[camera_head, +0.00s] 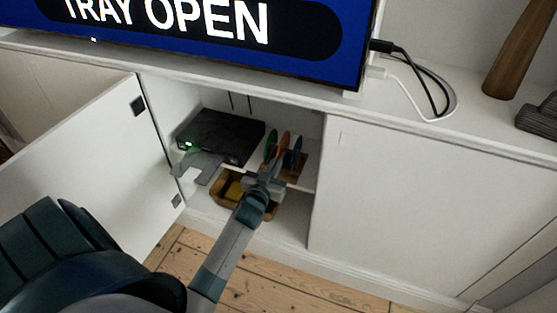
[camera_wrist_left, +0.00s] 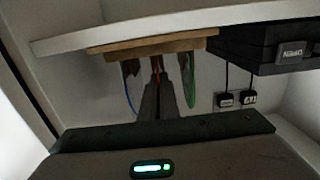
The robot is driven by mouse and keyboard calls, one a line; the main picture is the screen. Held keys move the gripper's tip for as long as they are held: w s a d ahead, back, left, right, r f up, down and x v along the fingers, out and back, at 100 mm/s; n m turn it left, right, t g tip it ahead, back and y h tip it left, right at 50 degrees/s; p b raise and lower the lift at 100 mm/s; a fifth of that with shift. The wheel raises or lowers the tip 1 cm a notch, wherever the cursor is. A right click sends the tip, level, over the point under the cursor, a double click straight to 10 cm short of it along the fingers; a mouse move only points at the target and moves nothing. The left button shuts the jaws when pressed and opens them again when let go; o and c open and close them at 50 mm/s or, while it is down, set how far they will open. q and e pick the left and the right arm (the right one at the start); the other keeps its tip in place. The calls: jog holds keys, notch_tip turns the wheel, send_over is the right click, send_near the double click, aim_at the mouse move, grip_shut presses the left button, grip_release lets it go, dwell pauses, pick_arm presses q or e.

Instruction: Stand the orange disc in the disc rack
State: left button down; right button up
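The orange disc (camera_head: 284,143) stands nearly edge-on between the green disc (camera_head: 270,146) and the blue disc (camera_head: 296,154) at the wooden disc rack (camera_head: 296,172) on the cabinet shelf. My left gripper (camera_head: 275,168) reaches in from the front, its narrow fingers closed on the orange disc. The left wrist view is upside down; there the rack (camera_wrist_left: 150,43) is at the top, with the orange disc (camera_wrist_left: 157,66) at the fingertips. The fingers hide much of the disc, and I cannot tell whether it is fully seated. My right gripper is not in view.
A black player (camera_head: 222,135) with its tray (camera_head: 197,167) out stands left of the rack. A basket (camera_head: 222,200) with something yellow sits below. The open cabinet door (camera_head: 90,160) is at left, the closed panel (camera_head: 410,205) at right. A screen (camera_head: 220,35) reads "TRAY OPEN".

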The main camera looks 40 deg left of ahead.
pick_arm(q)
jog(key=c, duration=2)
grip_release()
